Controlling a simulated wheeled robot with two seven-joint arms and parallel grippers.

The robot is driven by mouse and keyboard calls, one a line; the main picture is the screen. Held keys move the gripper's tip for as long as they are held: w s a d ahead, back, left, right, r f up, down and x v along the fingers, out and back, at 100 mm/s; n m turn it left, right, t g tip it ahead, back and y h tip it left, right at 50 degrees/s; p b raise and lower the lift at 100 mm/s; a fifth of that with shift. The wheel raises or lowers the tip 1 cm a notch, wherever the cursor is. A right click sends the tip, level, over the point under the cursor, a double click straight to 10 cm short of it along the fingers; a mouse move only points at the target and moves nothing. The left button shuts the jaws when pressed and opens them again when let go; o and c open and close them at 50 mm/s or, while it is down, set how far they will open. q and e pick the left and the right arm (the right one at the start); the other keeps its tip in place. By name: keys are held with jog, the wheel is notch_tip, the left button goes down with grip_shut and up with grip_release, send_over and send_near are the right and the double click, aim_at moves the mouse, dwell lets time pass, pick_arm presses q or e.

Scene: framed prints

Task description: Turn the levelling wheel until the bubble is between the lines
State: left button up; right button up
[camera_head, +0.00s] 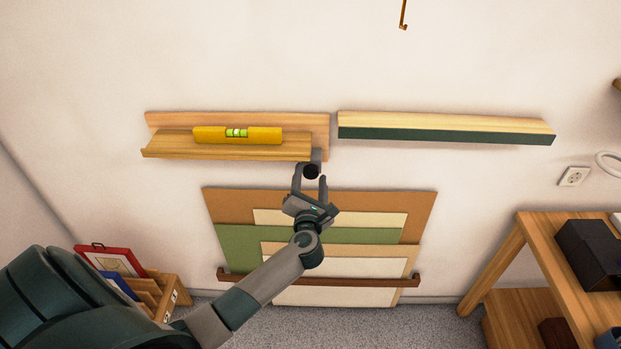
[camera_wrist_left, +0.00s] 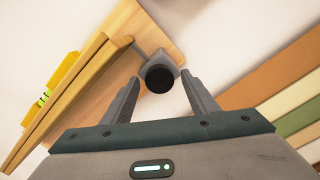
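A yellow spirit level (camera_head: 263,135) lies on the wooden ledge (camera_head: 170,150) on the wall; it also shows at the left of the left wrist view (camera_wrist_left: 62,78). Its green vial (camera_head: 237,132) is too small to tell where the bubble sits against the lines. The levelling wheel, a round black knob (camera_wrist_left: 159,78), is at the ledge's right end, on a grey mount. My left gripper (camera_head: 310,175) is open, with its fingers on either side of the wheel. In the left wrist view, gaps show between the fingers and the wheel. My right gripper is not in view.
A second ledge with a dark green front (camera_head: 445,133) is to the right. A wooden table (camera_head: 535,232) stands at right, a print box (camera_head: 165,300) at lower left.

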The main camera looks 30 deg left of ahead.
pick_arm(q)
jog(key=shift+s+d+f, duration=0.1)
jog(key=shift+s+d, duration=0.15)
jog(key=shift+s, duration=0.1)
jog(key=b+v, duration=0.4)
jog(key=v, duration=1.2)
jog(key=shift+s+d+b, duration=0.2)
jog(key=shift+s+b, duration=0.05)
jog(key=shift+b, duration=0.1)
